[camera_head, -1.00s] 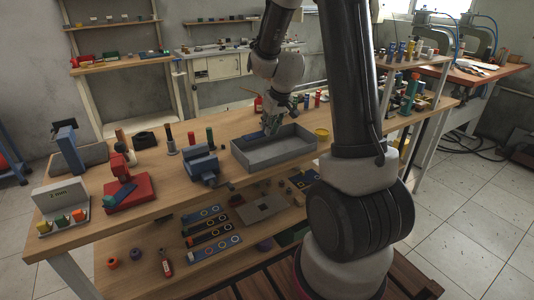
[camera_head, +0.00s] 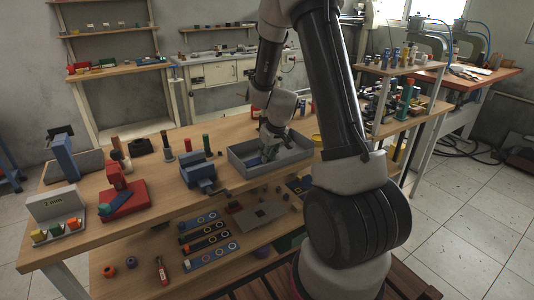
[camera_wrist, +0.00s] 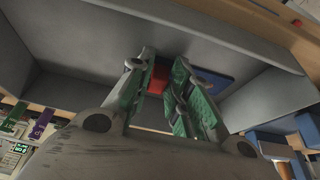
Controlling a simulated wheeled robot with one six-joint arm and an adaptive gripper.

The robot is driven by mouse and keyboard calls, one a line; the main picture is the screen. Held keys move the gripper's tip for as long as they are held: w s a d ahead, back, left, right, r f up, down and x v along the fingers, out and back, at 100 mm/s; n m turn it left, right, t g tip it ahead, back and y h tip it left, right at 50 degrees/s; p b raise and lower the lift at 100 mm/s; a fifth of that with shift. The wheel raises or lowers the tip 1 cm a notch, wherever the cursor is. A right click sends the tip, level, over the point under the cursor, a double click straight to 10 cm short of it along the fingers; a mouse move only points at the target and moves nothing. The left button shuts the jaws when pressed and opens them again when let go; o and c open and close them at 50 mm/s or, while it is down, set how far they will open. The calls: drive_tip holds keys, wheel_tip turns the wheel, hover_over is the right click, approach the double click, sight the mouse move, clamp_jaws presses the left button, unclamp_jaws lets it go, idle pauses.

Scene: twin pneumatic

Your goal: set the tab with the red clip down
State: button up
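The tab is a flat dark-blue piece (camera_wrist: 215,82) with a red clip (camera_wrist: 158,79) at its left end in the wrist view. It appears to lie inside the grey tray (camera_head: 242,166), just beyond my fingertips. My gripper (camera_wrist: 166,72) reaches down into the tray, its green-padded fingers apart. The red clip shows in the gap beside the left finger. The right finger covers part of the blue piece, which extends past it. In the head view my gripper (camera_head: 268,152) hides most of the tab.
A blue vise (camera_head: 199,173) stands left of the tray, and a red fixture (camera_head: 122,195) farther left. A white stand with coloured pieces (camera_head: 56,213) is at the bench's left end. Several upright cylinders stand behind. Tray walls rise close around my gripper.

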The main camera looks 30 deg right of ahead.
drive_tip(key=o, duration=0.3)
drive_tip(key=shift+r, duration=0.1)
drive_tip(key=s+a+r, duration=0.2)
drive_tip(key=s+r, duration=0.6)
drive_tip(key=r, duration=0.3)
drive_tip(key=s+a+r, duration=0.3)
drive_tip(key=s+r, duration=0.5)
drive_tip(key=r, duration=0.3)
drive_tip(key=s+a+r, duration=0.1)
drive_tip(key=s+r, duration=0.2)
drive_tip(key=s, duration=1.1)
drive_tip(key=shift+r, duration=0.35)
